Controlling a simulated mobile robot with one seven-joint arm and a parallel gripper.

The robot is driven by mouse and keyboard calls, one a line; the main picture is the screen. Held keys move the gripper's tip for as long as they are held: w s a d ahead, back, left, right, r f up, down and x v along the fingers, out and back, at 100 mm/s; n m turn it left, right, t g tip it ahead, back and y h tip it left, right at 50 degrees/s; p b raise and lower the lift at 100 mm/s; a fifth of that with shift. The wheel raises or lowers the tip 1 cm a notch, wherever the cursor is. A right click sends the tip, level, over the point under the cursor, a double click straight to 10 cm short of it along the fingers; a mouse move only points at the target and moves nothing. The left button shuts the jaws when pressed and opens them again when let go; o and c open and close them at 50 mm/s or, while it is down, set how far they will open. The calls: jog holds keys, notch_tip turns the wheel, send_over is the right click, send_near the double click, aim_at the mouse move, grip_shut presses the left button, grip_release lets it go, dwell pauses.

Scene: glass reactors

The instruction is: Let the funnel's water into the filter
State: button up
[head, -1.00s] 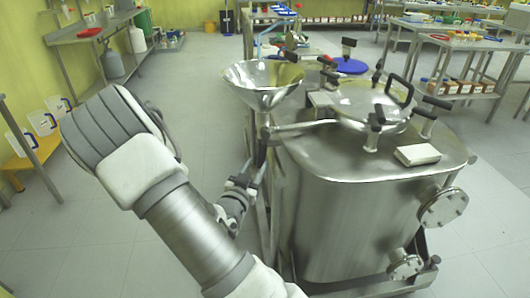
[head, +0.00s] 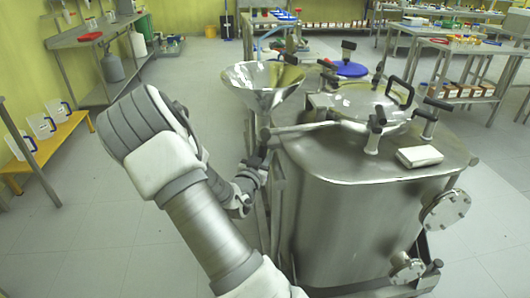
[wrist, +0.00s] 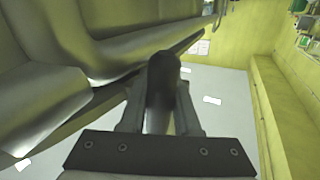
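The steel funnel (head: 262,84) stands above the left edge of the steel filter vessel (head: 345,215), its narrow stem running down beside the vessel. My gripper (head: 262,163) is at the funnel's stem, left of the vessel. In the wrist view a dark rounded handle (wrist: 163,68) stands between my gripper's two fingers (wrist: 162,100). The fingers flank it closely, but I cannot tell whether they press on it. Any water in the funnel cannot be made out. The valve itself is hidden by my gripper and the handle.
The vessel's lid (head: 365,102) carries several black-handled clamps, and a white block (head: 419,156) lies on its top. A flange (head: 445,210) juts out at the right. A yellow bench (head: 45,145) with jugs stands at the left wall. The floor between is clear.

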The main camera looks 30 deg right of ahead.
grip_shut()
